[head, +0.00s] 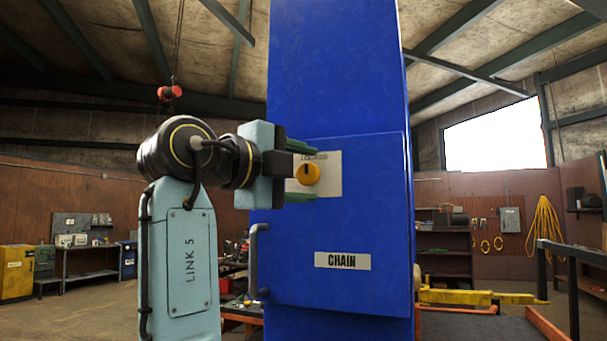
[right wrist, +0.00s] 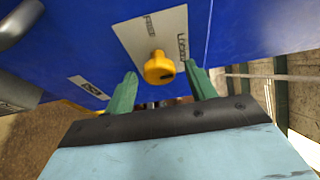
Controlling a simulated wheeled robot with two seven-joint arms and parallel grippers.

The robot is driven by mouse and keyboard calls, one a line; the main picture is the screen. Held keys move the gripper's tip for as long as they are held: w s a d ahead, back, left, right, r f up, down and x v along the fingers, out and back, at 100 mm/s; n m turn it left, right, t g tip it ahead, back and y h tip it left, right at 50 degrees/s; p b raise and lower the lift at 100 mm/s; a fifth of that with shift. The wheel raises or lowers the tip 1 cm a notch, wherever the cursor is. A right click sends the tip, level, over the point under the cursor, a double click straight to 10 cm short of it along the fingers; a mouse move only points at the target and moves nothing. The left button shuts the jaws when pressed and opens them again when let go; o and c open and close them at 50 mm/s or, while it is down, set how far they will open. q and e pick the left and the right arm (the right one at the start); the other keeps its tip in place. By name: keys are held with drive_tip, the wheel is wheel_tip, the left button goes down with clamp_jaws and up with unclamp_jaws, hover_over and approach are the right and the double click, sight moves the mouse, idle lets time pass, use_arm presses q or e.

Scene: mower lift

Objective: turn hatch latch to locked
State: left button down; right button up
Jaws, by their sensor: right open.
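The hatch latch is a yellow round knob (head: 308,174) on a pale plate (head: 331,176) on the blue hatch (head: 350,225). In the head view a dark mark points roughly up on the knob. My right gripper (head: 305,172) is open, with one green finger above the knob and one below. In the right wrist view the knob (right wrist: 159,66) sits between the two fingertips (right wrist: 160,72), with a gap on each side. The plate (right wrist: 143,30) carries lettering, partly readable as FREE and LOCKED. My left gripper is not in view.
The hatch has a grey bar handle (head: 256,262) at its left edge and a CHAIN label (head: 343,261) below the knob. The blue column (head: 335,65) rises above. A yellow jack-like bar (head: 480,297) and a dark railing (head: 572,262) stand at the right.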

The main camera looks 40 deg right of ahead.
drive_tip(key=s+a+b, duration=0.1)
drive_tip(key=a+b, duration=0.1)
drive_tip(key=a, duration=1.1)
